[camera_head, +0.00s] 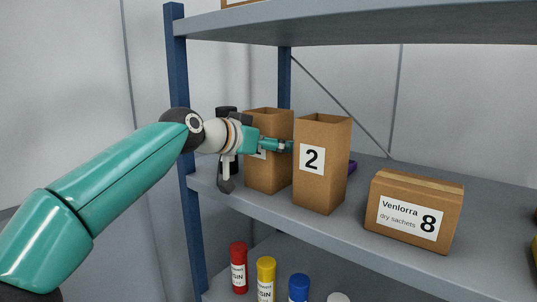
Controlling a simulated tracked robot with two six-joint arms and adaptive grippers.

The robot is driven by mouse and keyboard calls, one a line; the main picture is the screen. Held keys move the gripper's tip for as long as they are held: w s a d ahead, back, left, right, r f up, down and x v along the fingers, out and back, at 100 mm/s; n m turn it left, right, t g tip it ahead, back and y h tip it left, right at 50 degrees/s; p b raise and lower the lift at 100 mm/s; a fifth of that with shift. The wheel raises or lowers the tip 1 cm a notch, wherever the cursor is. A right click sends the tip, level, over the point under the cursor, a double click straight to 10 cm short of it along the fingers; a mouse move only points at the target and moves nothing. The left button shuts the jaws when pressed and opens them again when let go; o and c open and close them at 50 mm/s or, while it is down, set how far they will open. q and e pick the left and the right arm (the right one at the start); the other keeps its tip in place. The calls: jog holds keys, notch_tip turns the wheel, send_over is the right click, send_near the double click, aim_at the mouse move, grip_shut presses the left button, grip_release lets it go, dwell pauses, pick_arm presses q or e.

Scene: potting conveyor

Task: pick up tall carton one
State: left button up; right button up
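A tall brown open-topped carton (267,180) stands upright on the middle shelf near the left post. Its white label is mostly covered by my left gripper, so its number is not readable. A second tall open carton (320,185), marked 2, stands just to its right and nearer the shelf's front. My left gripper (287,146) reaches in from the left across the front of the first carton, its fingertips close to the left side of carton 2. I cannot tell whether it touches either carton or how wide its fingers are. My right gripper is not in view.
A carton marked Venlorra 8 (415,211) sits further right on the grey shelf (350,228). A purple item (352,167) shows partly behind carton 2. A blue post (179,75) bounds the left. Red (239,270), yellow (266,279) and blue (299,288) containers stand below.

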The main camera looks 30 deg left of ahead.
pick_arm(q)
jog(key=c, duration=0.6)
jog(key=shift+r, duration=0.1)
